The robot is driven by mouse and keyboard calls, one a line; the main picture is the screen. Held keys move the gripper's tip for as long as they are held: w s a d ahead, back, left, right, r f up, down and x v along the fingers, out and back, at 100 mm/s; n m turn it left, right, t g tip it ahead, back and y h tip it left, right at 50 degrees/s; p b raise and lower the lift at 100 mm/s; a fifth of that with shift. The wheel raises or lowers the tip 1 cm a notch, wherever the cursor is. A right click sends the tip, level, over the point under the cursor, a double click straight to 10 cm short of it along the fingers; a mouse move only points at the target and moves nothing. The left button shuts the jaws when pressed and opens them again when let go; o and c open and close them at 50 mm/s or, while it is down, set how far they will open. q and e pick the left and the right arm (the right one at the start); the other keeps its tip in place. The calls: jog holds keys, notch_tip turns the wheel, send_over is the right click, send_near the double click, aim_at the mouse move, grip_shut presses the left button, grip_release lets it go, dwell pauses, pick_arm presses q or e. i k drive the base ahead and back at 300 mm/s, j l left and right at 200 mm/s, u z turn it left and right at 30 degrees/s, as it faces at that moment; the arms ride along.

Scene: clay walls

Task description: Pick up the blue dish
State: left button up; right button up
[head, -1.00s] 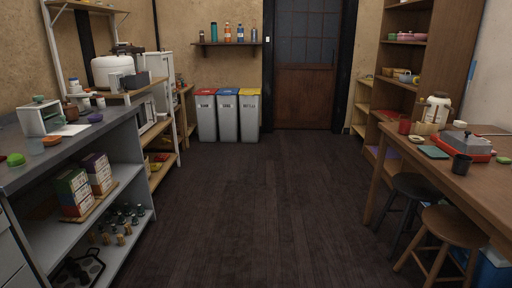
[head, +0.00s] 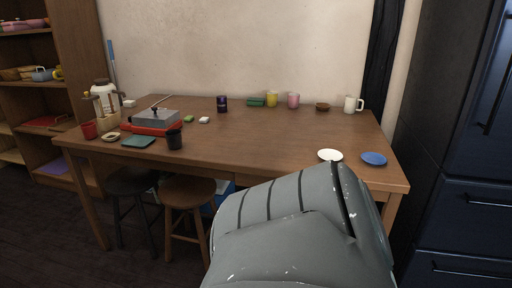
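The blue dish (head: 373,159) is a small, flat, round dish. It lies on the wooden table (head: 270,135) near the table's front right corner. A white dish (head: 330,155) lies just to its left, apart from it. A large grey arm link of mine fills the lower middle of the head view, in front of the table edge and below the two dishes. Neither gripper shows in the head view.
A white mug (head: 350,104), a brown bowl (head: 322,107) and pink and yellow cups stand along the back. Stools (head: 187,192) stand in front; a dark cabinet (head: 455,150) is at right.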

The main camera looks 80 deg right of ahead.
aim_at(373, 158)
jog(key=z, duration=1.8)
